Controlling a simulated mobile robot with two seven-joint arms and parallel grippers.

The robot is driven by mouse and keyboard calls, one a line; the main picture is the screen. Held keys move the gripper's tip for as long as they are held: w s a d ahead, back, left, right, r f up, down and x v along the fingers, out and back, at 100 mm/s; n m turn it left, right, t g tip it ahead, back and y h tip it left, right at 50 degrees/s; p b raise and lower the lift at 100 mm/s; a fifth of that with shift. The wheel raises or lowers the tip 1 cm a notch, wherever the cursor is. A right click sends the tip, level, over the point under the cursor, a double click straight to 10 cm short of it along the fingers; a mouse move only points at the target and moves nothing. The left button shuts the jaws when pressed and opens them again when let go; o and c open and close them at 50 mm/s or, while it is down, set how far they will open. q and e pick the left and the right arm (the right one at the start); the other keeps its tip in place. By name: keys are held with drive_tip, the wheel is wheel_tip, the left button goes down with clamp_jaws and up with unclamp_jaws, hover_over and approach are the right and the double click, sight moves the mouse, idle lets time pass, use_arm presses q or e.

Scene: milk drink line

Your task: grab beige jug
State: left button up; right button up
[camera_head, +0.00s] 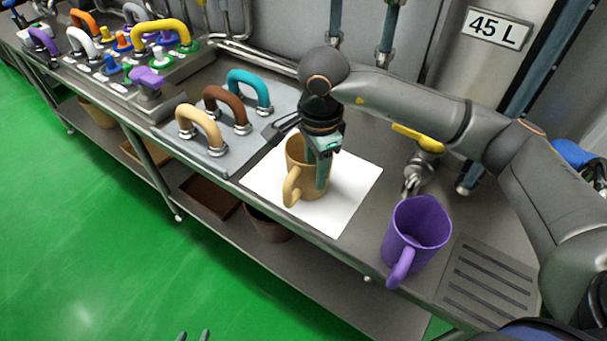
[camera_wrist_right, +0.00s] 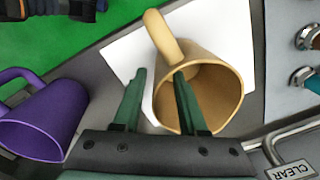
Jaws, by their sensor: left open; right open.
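The beige jug (camera_head: 301,160) stands upright on a white sheet (camera_head: 343,197), its handle toward the front left. In the right wrist view the jug (camera_wrist_right: 222,92) shows its open mouth. My right gripper (camera_head: 320,180) is open at the jug and hides part of its right side in the head view. In the right wrist view the two fingers of the right gripper (camera_wrist_right: 160,78) stand apart, one left of the jug and one over its mouth, with the near rim between them. I cannot tell whether they touch it. My left gripper (camera_head: 193,337) barely shows at the bottom edge, open and empty.
A purple jug (camera_head: 421,227) stands to the right on the steel counter, near a drain grate (camera_head: 487,285). A yellow-handled tap (camera_head: 417,137) is behind it. A plate with beige, brown and teal handles (camera_head: 209,152) lies left of the sheet. Green floor is open in front.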

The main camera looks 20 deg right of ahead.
sight(313, 199)
wheel_tip(313, 199, down, 5)
drive_tip(key=shift+a+f+p, duration=0.1)
drive_tip(key=shift+a+p, duration=0.05)
drive_tip(key=shift+p, duration=0.2)
drive_tip(key=shift+c, duration=0.4)
clamp_jaws()
idle(0.9)
